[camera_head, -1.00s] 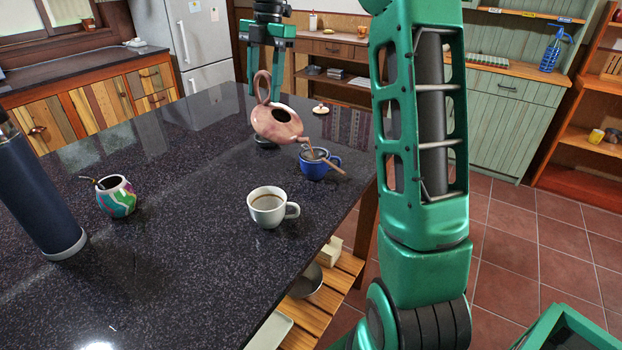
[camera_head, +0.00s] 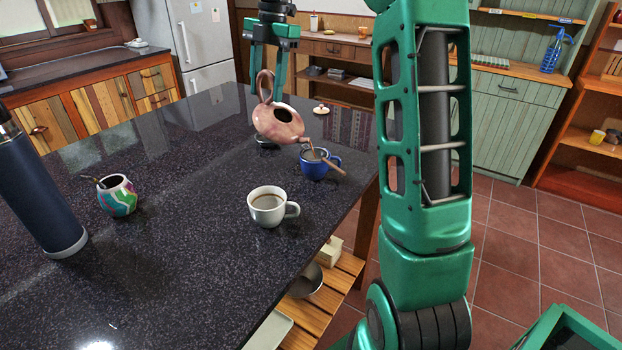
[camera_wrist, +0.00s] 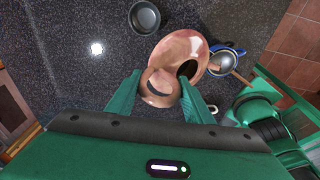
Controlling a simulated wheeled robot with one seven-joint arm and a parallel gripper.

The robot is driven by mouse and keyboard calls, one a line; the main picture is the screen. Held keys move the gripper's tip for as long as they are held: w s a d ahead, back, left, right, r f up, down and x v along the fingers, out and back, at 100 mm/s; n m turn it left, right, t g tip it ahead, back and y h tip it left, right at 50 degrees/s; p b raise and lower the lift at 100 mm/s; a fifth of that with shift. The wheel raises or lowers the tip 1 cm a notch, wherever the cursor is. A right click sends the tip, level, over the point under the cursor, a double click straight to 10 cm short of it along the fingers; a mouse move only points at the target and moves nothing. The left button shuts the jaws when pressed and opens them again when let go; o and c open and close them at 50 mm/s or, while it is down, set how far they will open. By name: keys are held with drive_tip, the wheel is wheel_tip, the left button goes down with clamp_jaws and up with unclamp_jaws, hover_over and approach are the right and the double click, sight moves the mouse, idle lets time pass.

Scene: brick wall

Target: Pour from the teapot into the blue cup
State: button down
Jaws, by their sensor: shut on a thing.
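The pinkish-brown teapot (camera_head: 268,124) is held tilted above the dark table, its open top showing and its spout pointing down to the right. My gripper (camera_head: 265,90) is shut on the teapot's loop handle. The spout tip is just above the left part of the blue cup (camera_head: 315,169). The blue cup stands upright on the table with a brown stick-like thing across its rim. I cannot tell whether liquid is flowing. In the wrist view the teapot (camera_wrist: 188,48) is between my fingers and the blue cup (camera_wrist: 227,46) is to its right, partly hidden.
A white cup (camera_head: 262,216) of brown liquid stands in front of the blue cup. A multicoloured gourd cup (camera_head: 118,199) and a dark blue flask (camera_head: 38,190) are at left. A small lid (camera_head: 320,109) lies behind.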

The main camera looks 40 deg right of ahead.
drive_tip(key=shift+s+d+r+t, duration=0.3)
drive_tip(key=shift+s+r+t, duration=0.1)
drive_tip(key=shift+s, duration=0.35)
idle(1.0)
drive_tip(key=shift+w, duration=0.1)
